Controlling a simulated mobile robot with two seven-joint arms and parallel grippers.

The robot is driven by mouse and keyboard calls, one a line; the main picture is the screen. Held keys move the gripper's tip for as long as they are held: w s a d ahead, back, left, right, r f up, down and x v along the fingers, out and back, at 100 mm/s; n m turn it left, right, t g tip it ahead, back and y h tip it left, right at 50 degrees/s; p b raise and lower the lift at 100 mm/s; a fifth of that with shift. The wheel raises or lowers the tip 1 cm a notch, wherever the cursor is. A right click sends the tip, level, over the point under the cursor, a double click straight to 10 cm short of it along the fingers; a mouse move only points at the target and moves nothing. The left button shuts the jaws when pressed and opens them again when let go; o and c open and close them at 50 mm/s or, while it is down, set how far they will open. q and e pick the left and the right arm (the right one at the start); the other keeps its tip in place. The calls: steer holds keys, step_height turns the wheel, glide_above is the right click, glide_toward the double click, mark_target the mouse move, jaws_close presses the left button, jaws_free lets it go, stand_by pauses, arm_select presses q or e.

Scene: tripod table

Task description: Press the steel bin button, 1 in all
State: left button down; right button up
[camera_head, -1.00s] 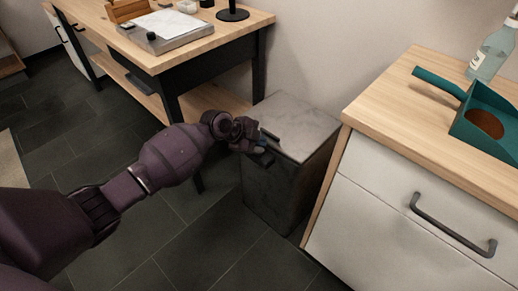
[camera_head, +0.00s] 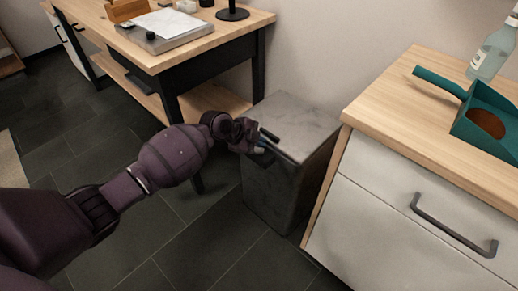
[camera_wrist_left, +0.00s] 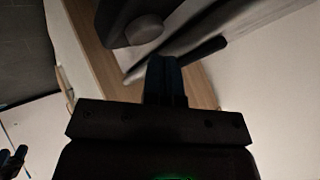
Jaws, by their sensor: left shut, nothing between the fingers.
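The steel bin (camera_head: 315,113) is a grey box with a mottled top, standing on the floor between the table and the white cabinet. My left gripper (camera_head: 262,146) is at the bin's upper front edge, on its left side, and covers part of it. A long dark strip (camera_head: 284,155) shows along that edge. In the left wrist view my left fingers (camera_wrist_left: 164,78) are together and empty. A round grey knob-like part (camera_wrist_left: 145,28) is just beyond them; I cannot tell whether it is the button, or whether the fingers touch it.
The wooden table (camera_head: 160,62) stands behind on the left, with a lower shelf (camera_head: 215,101). The white cabinet (camera_head: 390,215) stands close to the bin's right and carries a teal dustpan (camera_head: 485,118) and a bottle (camera_head: 492,55). The dark tiled floor (camera_head: 195,255) in front is clear.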

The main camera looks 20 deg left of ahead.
arm_select(q)
steer(key=shift+f, duration=0.3)
arm_select(e)
steer(key=shift+s+f, duration=0.1)
steer(key=shift+f, duration=0.05)
steer(key=shift+f, duration=0.1)
arm_select(q)
steer(key=shift+s+f+b, duration=0.1)
steer(key=shift+f+b, duration=0.45)
steer(key=shift+f, duration=0.35)
arm_select(e)
steer(key=shift+s+f+g, duration=0.3)
steer(key=shift+s+f, duration=0.35)
steer(key=shift+f, duration=0.1)
arm_select(q)
steer(key=shift+r+p, duration=0.55)
steer(key=shift+r, duration=0.6)
arm_select(e)
steer(key=shift+w+r, duration=0.55)
steer(key=shift+r, duration=0.25)
arm_select(q)
steer(key=shift+r, duration=0.15)
arm_select(e)
steer(key=shift+w+r, duration=0.1)
steer(key=shift+r, duration=0.05)
